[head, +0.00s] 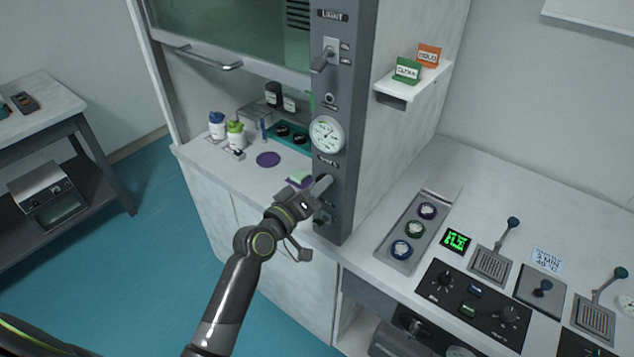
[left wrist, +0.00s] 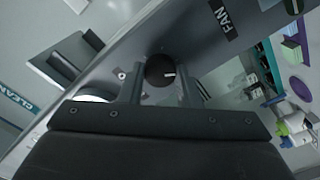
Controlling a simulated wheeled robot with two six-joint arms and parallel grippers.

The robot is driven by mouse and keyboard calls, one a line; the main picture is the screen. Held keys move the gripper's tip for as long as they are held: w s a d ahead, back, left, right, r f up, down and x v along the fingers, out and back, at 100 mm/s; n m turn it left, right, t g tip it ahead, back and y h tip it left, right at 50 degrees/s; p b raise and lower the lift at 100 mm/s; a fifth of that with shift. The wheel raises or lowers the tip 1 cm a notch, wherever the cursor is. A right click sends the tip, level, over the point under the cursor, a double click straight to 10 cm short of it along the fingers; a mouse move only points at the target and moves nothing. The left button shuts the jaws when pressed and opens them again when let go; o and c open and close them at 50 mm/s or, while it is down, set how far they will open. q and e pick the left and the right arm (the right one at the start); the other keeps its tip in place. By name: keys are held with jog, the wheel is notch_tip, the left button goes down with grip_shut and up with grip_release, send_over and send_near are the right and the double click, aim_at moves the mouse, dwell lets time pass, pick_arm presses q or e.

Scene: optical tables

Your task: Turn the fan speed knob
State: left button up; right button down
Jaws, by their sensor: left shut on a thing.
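The fan speed knob (left wrist: 158,68) is a round black knob with a white pointer mark, on the grey control post (head: 338,210) of the fume hood. In the left wrist view it sits between my two fingers, near a FAN label (left wrist: 223,18). My left gripper (head: 322,188) is shut on the knob, low on the front of the post. In the head view the gripper hides the knob. My right gripper is not in view.
A round dial (head: 327,134) and a light switch (head: 325,57) are above on the post. Bottles (head: 235,134) stand inside the hood at left. A bench with a knob tray (head: 388,254) and levers (head: 508,230) is at right.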

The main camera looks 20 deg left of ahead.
pick_arm(q)
jog(key=n+p, duration=0.1)
jog(key=n, duration=0.4)
jog(key=shift+p, duration=0.4)
jog(key=shift+n, duration=0.3)
jog(key=o, duration=1)
jog(key=shift+c, duration=0.2)
jog(key=b+v, duration=0.4)
jog(key=v, duration=1.3)
jog(key=shift+s, duration=0.2)
jog(key=shift+a, duration=0.1)
